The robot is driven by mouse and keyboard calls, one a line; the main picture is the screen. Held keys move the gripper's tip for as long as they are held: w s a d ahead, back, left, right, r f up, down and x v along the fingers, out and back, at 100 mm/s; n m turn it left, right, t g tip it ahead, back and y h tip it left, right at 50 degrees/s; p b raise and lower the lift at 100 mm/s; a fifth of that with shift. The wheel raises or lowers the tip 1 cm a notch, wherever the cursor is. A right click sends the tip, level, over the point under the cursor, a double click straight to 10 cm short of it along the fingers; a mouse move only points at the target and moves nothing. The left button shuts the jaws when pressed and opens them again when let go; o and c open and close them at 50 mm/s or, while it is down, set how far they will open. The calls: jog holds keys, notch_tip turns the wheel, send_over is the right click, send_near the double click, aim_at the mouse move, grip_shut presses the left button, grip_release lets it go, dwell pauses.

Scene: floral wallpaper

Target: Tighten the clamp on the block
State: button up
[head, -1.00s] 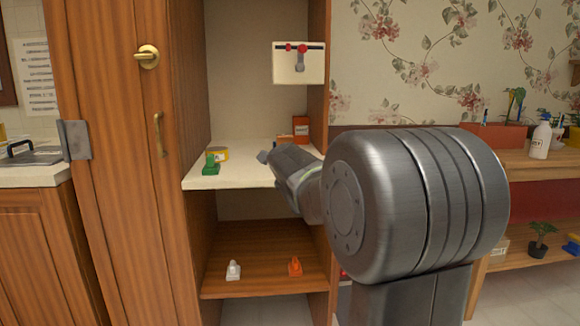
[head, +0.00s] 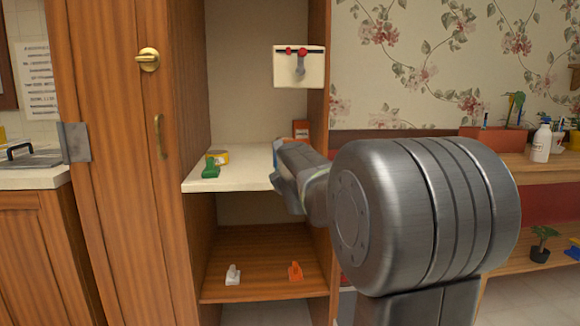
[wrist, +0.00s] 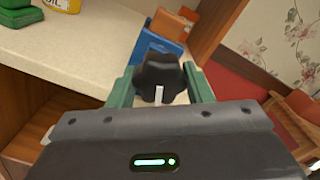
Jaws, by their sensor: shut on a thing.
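A black lobed knob (wrist: 158,72) with a white mark shows in the middle of the wrist view, between the two green fingers of my gripper (wrist: 160,88). The fingers are shut on it. Just beyond the knob is a blue part (wrist: 157,47), seemingly the clamp's body; most of it is hidden by the knob. I cannot clearly make out the block. In the head view my gripper (head: 281,178) is at the right front edge of the white shelf (head: 240,180), and my arm hides the knob.
A green object (head: 211,169) and a yellow can (head: 218,157) stand on the shelf's left. An orange box (head: 301,129) stands at its back right. A white panel with a lever (head: 298,78) hangs above. White (head: 233,274) and orange (head: 295,270) objects sit on the lower shelf.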

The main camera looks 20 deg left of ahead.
jog(key=shift+f, duration=0.1)
jog(key=o, duration=1)
jog(key=v, duration=1.4)
jog(key=shift+p, duration=0.3)
jog(key=shift+w, duration=0.15)
